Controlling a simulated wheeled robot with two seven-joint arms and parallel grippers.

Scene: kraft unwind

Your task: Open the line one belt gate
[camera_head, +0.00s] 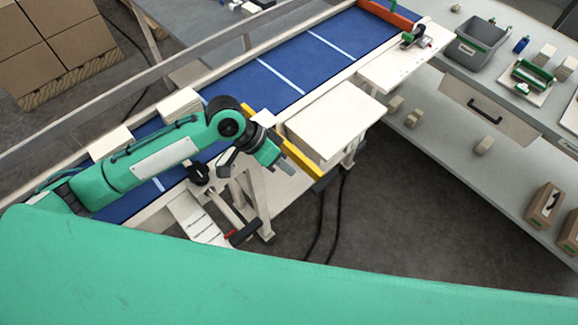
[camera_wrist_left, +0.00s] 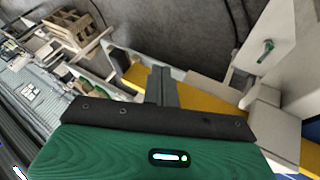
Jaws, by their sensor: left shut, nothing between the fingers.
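A yellow bar (camera_head: 297,158), which looks like the belt gate, reaches slantwise from the near edge of the blue belt (camera_head: 285,78) out past its side. It also shows in the wrist view (camera_wrist_left: 205,102), passing behind my fingers. My left gripper (camera_head: 272,158) is at the bar's near side, around its middle. Its fingers (camera_wrist_left: 162,86) are shut with nothing between them. I cannot tell whether they touch the bar. My right gripper is not in view.
A white box-like table (camera_head: 335,120) stands right beside the bar. A black handle with a red part (camera_head: 243,232) and a dark knob (camera_head: 200,174) are below my arm. An orange bar (camera_head: 386,14) crosses the belt's far end. Floor (camera_head: 380,215) on the right is clear except for cables.

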